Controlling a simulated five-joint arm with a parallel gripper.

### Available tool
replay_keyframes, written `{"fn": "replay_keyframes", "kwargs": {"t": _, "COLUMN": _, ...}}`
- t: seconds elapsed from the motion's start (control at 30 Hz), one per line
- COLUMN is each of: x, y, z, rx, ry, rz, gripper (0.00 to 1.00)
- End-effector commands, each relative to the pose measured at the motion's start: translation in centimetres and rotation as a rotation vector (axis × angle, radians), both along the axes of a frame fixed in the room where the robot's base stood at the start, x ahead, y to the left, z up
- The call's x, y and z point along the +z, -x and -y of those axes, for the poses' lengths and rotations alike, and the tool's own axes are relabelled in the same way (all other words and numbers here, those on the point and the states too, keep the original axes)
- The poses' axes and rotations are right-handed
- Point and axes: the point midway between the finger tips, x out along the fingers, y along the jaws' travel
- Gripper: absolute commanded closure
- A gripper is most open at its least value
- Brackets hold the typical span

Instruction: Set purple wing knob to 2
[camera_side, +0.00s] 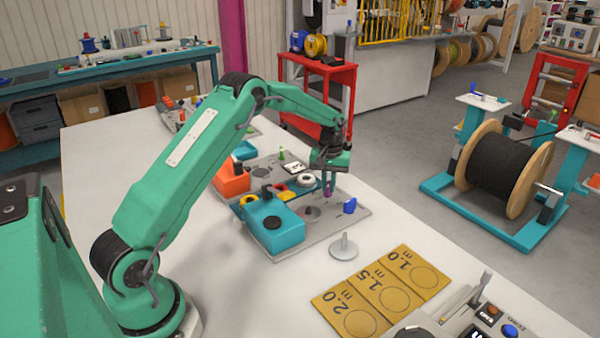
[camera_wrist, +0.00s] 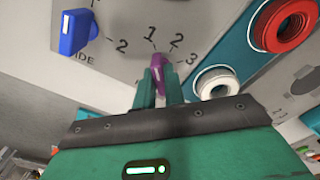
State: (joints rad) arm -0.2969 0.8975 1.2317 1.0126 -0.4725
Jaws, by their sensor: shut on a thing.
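The purple wing knob (camera_wrist: 157,62) stands on a grey panel in the wrist view, with 1, 2 and 3 printed around its far side. Its visible end lies near the 1 and the 2; which mark it points to I cannot tell. My gripper (camera_wrist: 159,78) is shut on the knob, one green finger on each side. The fingers hide the knob's lower part. In the side view my gripper (camera_side: 327,184) reaches down to the panel, with a bit of purple (camera_side: 327,192) showing under it.
A blue wing knob (camera_wrist: 75,32) with its own 2 mark is to the left. A red ring socket (camera_wrist: 291,25) and a white ring socket (camera_wrist: 216,82) are to the right. A teal box (camera_side: 284,232) stands close by on the panel. A grey peg disc (camera_side: 343,249) sits nearer the front.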

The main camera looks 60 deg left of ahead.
Motion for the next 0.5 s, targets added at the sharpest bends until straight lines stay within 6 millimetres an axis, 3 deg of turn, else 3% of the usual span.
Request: {"fn": "replay_keyframes", "kwargs": {"t": 0.5, "x": 0.05, "y": -0.03, "z": 0.01, "rx": -0.355, "ry": -0.001, "rz": 0.001, "gripper": 1.00}}
